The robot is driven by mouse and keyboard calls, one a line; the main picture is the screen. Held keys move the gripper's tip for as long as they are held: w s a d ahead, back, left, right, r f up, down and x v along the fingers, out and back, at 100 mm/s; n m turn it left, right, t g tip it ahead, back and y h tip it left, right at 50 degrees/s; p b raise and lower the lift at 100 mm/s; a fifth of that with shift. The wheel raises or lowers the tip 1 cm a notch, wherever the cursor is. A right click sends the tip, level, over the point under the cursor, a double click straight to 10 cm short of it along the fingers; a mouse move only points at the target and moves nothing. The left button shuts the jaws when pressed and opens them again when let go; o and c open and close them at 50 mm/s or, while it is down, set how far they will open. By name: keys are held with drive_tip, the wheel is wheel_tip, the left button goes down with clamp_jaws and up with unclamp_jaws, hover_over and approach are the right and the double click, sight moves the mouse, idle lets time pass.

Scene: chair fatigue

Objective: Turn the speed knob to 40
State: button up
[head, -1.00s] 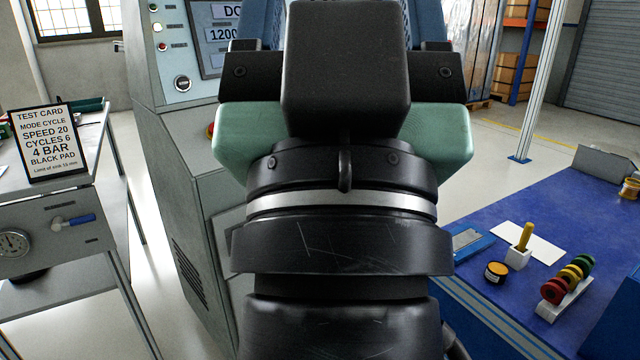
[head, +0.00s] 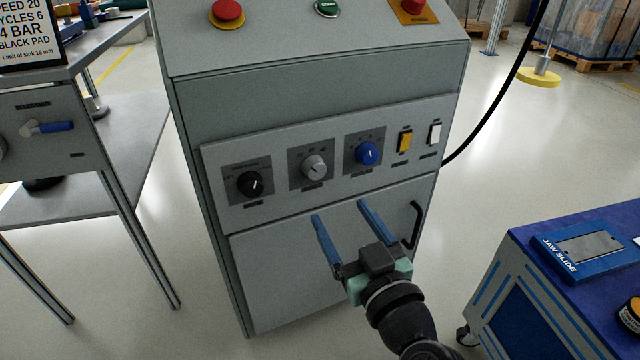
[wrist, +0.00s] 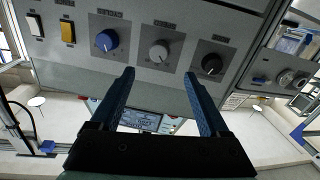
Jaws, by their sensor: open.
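The control panel (head: 220,165) carries three knobs in a row: black (head: 250,184), grey (head: 315,167) and blue (head: 367,153). In the wrist view, the panel is upside down. The grey knob (wrist: 159,52) lies just beyond and between the fingertips (wrist: 159,73), apart from them. The blue knob (wrist: 107,40) and black knob (wrist: 212,64) flank it.
Yellow (head: 405,141) and white (head: 435,133) switches sit right of the knobs. Red and green buttons line the ledge above. A door handle (head: 415,225) sticks out below. A blue-topped bench (head: 590,215) stands right, a grey table with a card left.

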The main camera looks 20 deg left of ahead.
sight(317, 174)
drive_tip(key=b+x, duration=0.3)
drive_tip(key=x, duration=0.8)
clamp_jaws()
